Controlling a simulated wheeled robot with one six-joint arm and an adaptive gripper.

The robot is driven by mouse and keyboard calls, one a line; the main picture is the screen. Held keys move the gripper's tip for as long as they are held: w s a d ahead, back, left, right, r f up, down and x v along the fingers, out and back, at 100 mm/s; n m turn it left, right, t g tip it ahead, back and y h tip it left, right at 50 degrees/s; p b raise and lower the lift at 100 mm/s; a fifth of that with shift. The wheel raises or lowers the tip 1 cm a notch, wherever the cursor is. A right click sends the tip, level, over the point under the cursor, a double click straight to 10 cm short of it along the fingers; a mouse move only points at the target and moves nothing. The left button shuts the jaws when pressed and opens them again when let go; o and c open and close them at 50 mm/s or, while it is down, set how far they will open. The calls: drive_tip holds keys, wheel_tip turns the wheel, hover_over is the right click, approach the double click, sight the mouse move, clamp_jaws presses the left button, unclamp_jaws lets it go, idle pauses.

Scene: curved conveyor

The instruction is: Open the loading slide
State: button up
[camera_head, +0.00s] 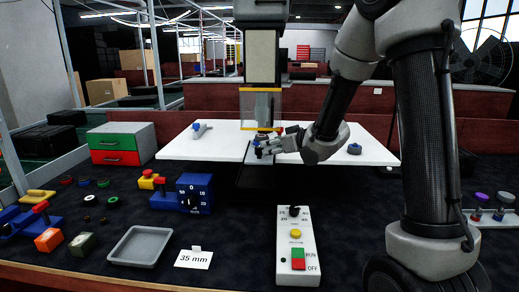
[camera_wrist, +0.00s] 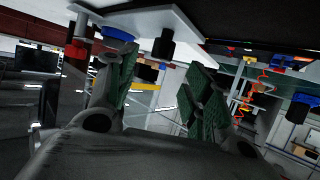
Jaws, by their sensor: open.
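The loading slide seems to be the light plate (camera_head: 248,155) in the middle of the white table, below the clear guard; my arm covers part of it. My gripper (camera_head: 264,147) is just above this plate, tilted sideways. In the wrist view its green-padded fingers (camera_wrist: 160,84) are spread with nothing between the pads. A black knob (camera_wrist: 163,46) stands out from a white plate (camera_wrist: 178,20), just beyond the gap between the fingertips and apart from them. I cannot tell whether the slide is open or shut.
A clear guard (camera_head: 261,108) with yellow edges stands over the plate. Blue knobs sit on the white table at left (camera_head: 198,127) and right (camera_head: 354,149). In front are a control box (camera_head: 295,260), a blue dial box (camera_head: 195,193) and a grey tray (camera_head: 138,246).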

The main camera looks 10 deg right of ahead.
sight(259, 147)
drive_tip(key=x, duration=0.8)
drive_tip(key=shift+w+a, duration=0.2)
clamp_jaws()
